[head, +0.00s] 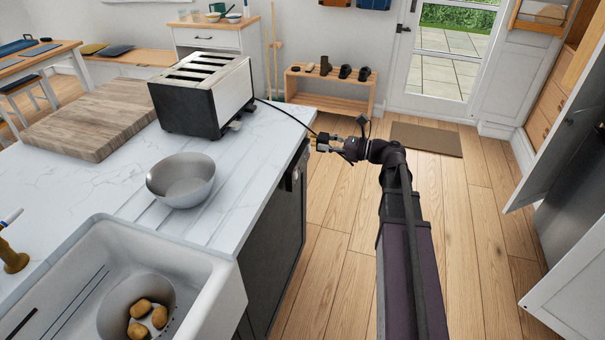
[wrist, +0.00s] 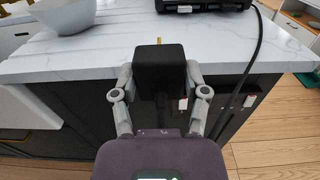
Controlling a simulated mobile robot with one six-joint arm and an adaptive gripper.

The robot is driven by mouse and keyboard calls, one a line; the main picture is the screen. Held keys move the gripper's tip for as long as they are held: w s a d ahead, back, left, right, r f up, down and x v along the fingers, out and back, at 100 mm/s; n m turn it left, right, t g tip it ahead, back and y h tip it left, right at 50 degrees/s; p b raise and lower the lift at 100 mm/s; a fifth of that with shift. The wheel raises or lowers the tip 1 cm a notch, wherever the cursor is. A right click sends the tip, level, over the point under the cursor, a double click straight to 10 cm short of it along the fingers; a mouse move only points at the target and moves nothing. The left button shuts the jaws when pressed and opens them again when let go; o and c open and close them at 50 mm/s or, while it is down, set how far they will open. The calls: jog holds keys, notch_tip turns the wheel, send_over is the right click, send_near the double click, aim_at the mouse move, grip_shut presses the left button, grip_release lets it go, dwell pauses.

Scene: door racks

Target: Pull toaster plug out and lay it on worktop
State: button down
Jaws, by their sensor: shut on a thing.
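My gripper (head: 323,142) is beyond the right edge of the white worktop (head: 105,207), apart from the island's side. In the wrist view my gripper (wrist: 160,78) is shut on the black toaster plug (wrist: 160,66), one finger on each side. A brass pin (wrist: 159,41) shows bare at the plug's far end, so the plug is out of a socket. The black and silver toaster (head: 205,95) stands on the worktop. Its black cord (head: 285,112) runs over the worktop edge towards my gripper; in the wrist view the cord (wrist: 257,55) hangs down at the right.
A grey bowl (head: 181,181) and a wooden board (head: 92,120) are on the worktop. The sink (head: 225,290) is at its near end. Bare worktop lies between the toaster and the right edge. Small red and white fittings (wrist: 183,103) show on the island's dark side.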

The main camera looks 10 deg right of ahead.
jog(key=s+a, duration=0.4)
jog(key=s, duration=0.4)
jog(key=shift+a, duration=0.25)
dwell(0.7)
jog(key=shift+s+r, duration=0.1)
dwell(0.3)
jog(key=g+h+p, duration=0.1)
jog(key=h+p, duration=0.2)
jog(key=p, duration=0.2)
jog(key=shift+g, duration=0.4)
jog(key=shift+a, duration=0.15)
jog(key=shift+w+a, duration=1.6)
jog(key=shift+a, duration=1.25)
jog(key=shift+w+a, duration=1.65)
jog(key=shift+a, duration=1.25)
jog(key=shift+w+a, duration=1.6)
jog(key=shift+a, duration=1.25)
jog(key=shift+f, duration=0.35)
